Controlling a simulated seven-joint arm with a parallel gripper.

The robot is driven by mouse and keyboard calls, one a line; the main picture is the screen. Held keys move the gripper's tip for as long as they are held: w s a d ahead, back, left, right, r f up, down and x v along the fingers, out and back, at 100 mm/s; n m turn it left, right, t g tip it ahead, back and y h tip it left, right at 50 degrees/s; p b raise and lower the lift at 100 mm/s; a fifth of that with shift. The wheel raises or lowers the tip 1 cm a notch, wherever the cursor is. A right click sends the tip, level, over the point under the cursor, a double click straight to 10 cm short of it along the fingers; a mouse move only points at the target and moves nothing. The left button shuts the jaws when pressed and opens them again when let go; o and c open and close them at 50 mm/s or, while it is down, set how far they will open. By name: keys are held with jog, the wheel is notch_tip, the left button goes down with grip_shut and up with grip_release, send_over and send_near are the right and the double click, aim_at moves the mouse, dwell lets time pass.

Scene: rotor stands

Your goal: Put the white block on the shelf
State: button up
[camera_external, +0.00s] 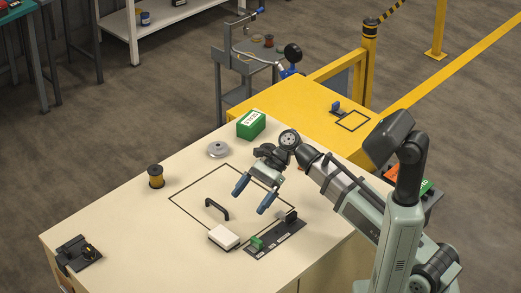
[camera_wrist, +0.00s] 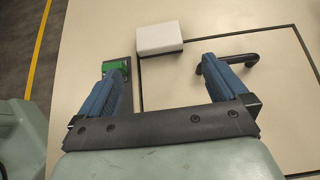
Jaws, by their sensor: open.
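The white block (camera_external: 224,236) lies on the pale tabletop, at the near edge of a black outlined square. It also shows in the wrist view (camera_wrist: 160,38), lying flat ahead of my fingers. My gripper (camera_external: 249,202) has its two blue fingers spread wide, with nothing between them. It hangs above the outlined square, apart from the block. In the wrist view my gripper (camera_wrist: 165,66) has the block just beyond its fingertips. A white shelf unit (camera_external: 165,20) stands on the floor at the back left, with small items on it.
A black handle (camera_external: 217,209) stands inside the outline, near my fingers. A dark plate with a green piece (camera_external: 257,243) lies right of the block. A green box (camera_external: 251,125), grey disc (camera_external: 218,149), and spool (camera_external: 156,177) stand farther back. A yellow table (camera_external: 290,105) adjoins behind.

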aim_at(225, 233)
jog(key=x, duration=1.2)
jog(key=shift+s+a+f, duration=0.1)
jog(key=shift+s+f, duration=0.2)
jog(key=shift+c, duration=0.3)
jog(key=c, duration=0.7)
jog(key=shift+c, duration=0.2)
jog(key=shift+r, duration=0.15)
notch_tip(225, 233, up, 10)
